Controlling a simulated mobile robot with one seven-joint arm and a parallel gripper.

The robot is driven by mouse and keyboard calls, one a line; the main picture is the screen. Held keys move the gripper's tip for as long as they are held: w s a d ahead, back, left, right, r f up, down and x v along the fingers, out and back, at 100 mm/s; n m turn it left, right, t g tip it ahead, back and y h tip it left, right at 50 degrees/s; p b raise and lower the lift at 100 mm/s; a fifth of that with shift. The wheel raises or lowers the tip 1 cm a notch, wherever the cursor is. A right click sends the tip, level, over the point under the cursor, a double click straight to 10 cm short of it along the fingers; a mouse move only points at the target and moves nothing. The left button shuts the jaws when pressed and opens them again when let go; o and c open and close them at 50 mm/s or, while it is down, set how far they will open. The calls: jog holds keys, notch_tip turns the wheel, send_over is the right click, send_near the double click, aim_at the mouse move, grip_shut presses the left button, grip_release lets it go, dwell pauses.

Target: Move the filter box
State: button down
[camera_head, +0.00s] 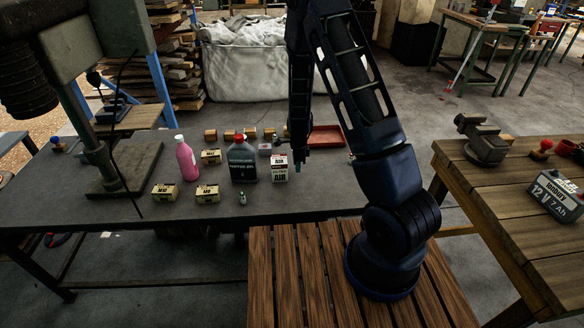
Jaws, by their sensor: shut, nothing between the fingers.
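A small white and red box with dark lettering that seems to read AIR (280,174), likely the filter box, stands upright on the dark grey table (150,216). It is just right of a dark oil bottle with a red cap (242,162). My gripper (300,166) points down just to the right of the box, at about the height of its top. Its fingers look shut and hold nothing. I cannot tell whether the gripper touches the box or how far apart they are in depth.
Small yellowish boxes (207,194), a pink bottle (186,160) and a tiny bottle (242,198) stand left and in front. Small brown boxes line the back, beside a red tray (327,137). A drill press (103,150) stands at left. The table's front right is clear.

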jog(key=shift+d+r, duration=0.25)
jog(key=shift+d, duration=0.05)
jog(key=s+d+r+n+t+y, duration=0.1)
jog(key=s+d+r+n, duration=0.2)
jog(key=r, duration=0.8)
jog(key=s+d+r+n, duration=0.3)
jog(key=r, duration=0.8)
jog(key=s+d+r+n+t+y, duration=0.1)
jog(key=s+d+r+n, duration=0.25)
jog(key=r, duration=0.75)
jog(key=s+d+r+n+t+h, duration=0.1)
jog(key=s+d+r+n, duration=0.2)
jog(key=s, duration=0.6)
jog(key=s+d+r+n+t+h, duration=0.1)
jog(key=s+d+r+n, duration=0.3)
jog(key=s+r, duration=0.4)
jog(key=shift+s+n+t, duration=0.3)
jog(key=shift+s+n, duration=0.15)
jog(key=shift+n, duration=0.3)
dwell(2.0)
